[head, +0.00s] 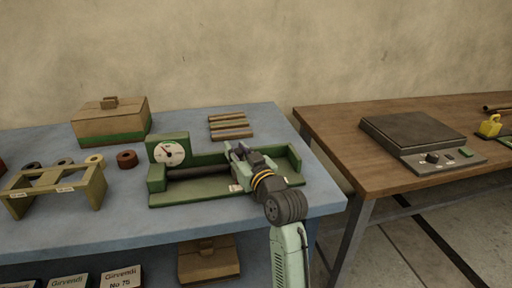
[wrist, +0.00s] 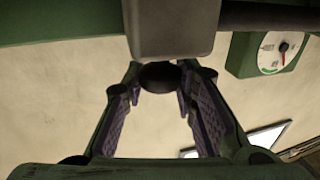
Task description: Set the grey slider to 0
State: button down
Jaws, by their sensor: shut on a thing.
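The green device (head: 200,193) lies on the blue table. It has a round white dial (head: 169,153) at its left and a dark rod (head: 197,172) along it. The grey slider (wrist: 170,28) shows as a block at the rod in the wrist view, with a dark round knob (wrist: 158,78) on it. My gripper (head: 238,158) is at the slider, right of the dial, with its fingers closed on either side of the knob. My gripper hides most of the slider in the head view. The dial also shows in the wrist view (wrist: 271,53); its figures are too small to read.
A cardboard box (head: 110,122) stands behind at the left. Several short rods (head: 230,126) lie behind the device. A yellowish stand (head: 55,188) and rolls (head: 127,159) are at the left. A brown table (head: 380,165) with a dark plate device (head: 412,137) is at the right.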

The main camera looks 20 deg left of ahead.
jog(key=shift+s+a, duration=0.55)
jog(key=shift+a, duration=0.25)
jog(key=c, duration=1.3)
grip_release()
jog(key=shift+d, duration=0.2)
jog(key=v, duration=1.1)
jog(key=shift+s+d, duration=0.25)
jog(key=shift+s, duration=0.05)
